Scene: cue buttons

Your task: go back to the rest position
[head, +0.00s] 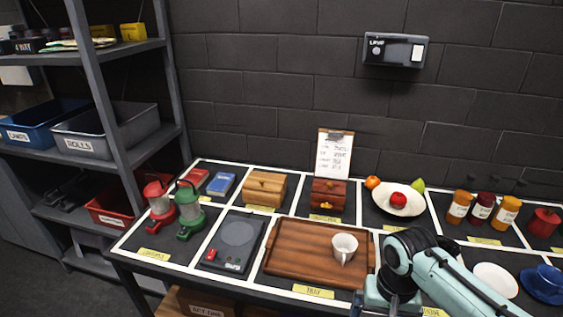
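My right arm comes in from the lower right over the table. Its dark wrist is bent, and my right gripper (385,294) is low by the front edge, right of the wooden tray (290,262). Its fingertips do not show clearly, so I cannot tell whether it is open or shut, or whether it touches anything. My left gripper is not in view. A white mug (344,246) sits on the tray, apart from the gripper.
Shelves (106,90) stand left.

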